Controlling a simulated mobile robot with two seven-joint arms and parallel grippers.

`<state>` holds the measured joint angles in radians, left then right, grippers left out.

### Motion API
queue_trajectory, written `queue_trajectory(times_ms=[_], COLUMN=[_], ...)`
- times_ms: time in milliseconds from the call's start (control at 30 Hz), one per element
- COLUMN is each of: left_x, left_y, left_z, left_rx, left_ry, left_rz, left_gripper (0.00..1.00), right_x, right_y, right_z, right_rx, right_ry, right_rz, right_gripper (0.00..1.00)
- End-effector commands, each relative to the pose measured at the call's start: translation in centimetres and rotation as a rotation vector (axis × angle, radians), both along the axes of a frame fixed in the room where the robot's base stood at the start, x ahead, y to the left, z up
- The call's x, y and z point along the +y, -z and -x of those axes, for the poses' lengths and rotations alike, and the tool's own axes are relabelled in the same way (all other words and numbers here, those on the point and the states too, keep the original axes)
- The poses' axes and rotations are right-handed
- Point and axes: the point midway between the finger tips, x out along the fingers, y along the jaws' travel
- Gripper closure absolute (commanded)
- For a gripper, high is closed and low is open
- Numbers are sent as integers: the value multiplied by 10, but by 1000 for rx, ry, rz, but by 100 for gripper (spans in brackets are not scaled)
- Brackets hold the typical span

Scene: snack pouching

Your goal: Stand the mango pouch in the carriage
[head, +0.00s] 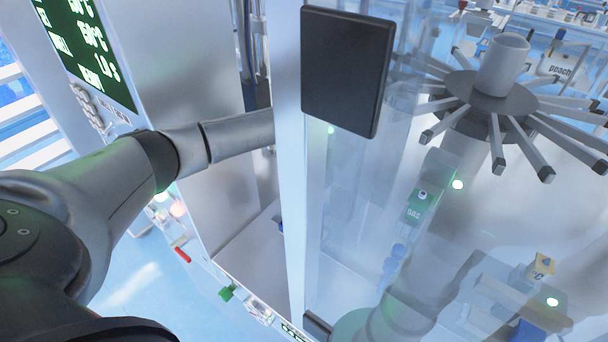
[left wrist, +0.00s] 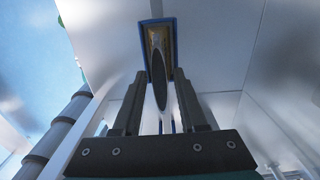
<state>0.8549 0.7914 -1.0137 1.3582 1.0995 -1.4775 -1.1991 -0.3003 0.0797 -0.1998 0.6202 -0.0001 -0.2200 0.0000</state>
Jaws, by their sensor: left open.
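My left arm reaches in from the left in the head view. Its far end is hidden behind a pale upright panel, so the gripper does not show there. In the left wrist view my left gripper (left wrist: 157,82) has its two dark fingers apart. A blue-edged rectangular thing with a brown inside (left wrist: 156,38) is just beyond the fingertips. A dark narrow oval lies between it and the fingers. I cannot tell whether these are the carriage and the mango pouch. My right gripper is not in view.
A transparent panel with a black plate (head: 347,70) stands right of my arm. Behind it is a hub with several radiating grey arms (head: 490,105). A green display (head: 88,48) is at the upper left. Smooth pale walls flank the gripper closely in the left wrist view.

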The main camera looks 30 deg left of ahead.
Motion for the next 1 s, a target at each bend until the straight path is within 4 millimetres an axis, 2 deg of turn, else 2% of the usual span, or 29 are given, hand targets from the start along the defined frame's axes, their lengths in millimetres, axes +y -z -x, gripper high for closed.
queue_trajectory(times_ms=[400,600,800,1000], left_x=[0,0,0,0], left_y=[-94,-129,-143,-144], left_z=[-1,-1,0,0], left_rx=[-6,-4,0,0], left_ry=[0,0,0,0], left_rz=[-1,0,0,1], left_gripper=[58,58,58,58], right_x=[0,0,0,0], right_y=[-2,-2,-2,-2], right_z=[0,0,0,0], right_rx=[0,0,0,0], right_ry=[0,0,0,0], right_rz=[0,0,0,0], right_gripper=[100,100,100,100])
